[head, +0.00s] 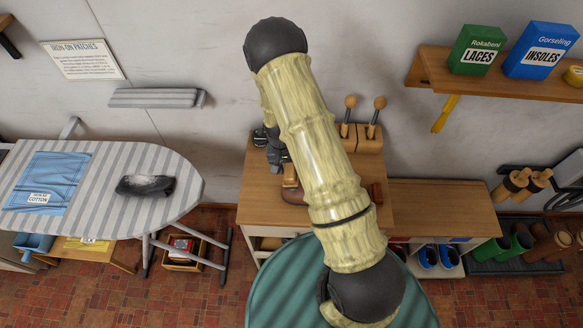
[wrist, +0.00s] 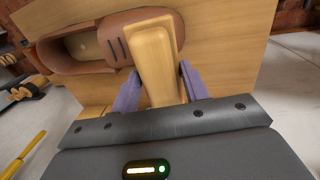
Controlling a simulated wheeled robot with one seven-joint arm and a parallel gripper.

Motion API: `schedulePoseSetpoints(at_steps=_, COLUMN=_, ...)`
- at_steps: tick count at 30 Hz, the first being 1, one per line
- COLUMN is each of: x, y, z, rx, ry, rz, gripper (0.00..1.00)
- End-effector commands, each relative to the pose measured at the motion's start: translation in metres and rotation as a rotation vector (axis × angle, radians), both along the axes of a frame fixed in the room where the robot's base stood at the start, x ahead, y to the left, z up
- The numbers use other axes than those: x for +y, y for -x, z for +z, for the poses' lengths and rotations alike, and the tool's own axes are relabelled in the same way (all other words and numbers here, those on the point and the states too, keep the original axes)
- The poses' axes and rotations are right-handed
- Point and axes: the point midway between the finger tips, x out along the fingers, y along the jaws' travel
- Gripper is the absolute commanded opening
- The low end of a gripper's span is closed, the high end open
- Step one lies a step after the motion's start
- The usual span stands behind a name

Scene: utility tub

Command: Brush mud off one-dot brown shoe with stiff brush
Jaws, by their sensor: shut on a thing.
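My gripper (wrist: 160,88) is shut on the wooden handle of a brush (wrist: 153,45), with one purple finger on each side. The far end of the brush lies over a brown shoe (wrist: 75,52). Whether its bristles touch the shoe is hidden. The shoe has an open top and dark slits, and rests on a wooden bench top (wrist: 225,40). In the head view my arm covers much of this bench (head: 256,190). Part of a brown shoe (head: 293,196) shows left of my arm. I cannot make out dot marks or mud.
Two upright wooden-handled tools stand in a wooden holder (head: 370,139) at the bench's back. An ironing board (head: 100,160) stands left, holding blue cloth (head: 48,180) and a dark item (head: 145,186). A lower bench (head: 440,205) adjoins on the right. A wall shelf (head: 430,72) holds boxes.

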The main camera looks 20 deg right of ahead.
Motion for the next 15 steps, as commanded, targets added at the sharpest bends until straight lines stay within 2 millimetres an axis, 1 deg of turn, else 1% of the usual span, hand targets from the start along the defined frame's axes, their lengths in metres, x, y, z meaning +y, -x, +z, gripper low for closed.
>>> schedulePoseSetpoints(at_steps=1, x=0.001, y=0.0, z=0.007, rx=0.0, ry=0.0, rz=0.0, gripper=0.27)
schedulePoseSetpoints(at_steps=7, x=0.003, y=-0.001, z=0.022, rx=0.0, ry=0.0, rz=0.0, gripper=0.27)
schedulePoseSetpoints(at_steps=15, x=0.003, y=-0.001, z=0.022, rx=0.001, ry=0.0, rz=0.0, gripper=0.27)
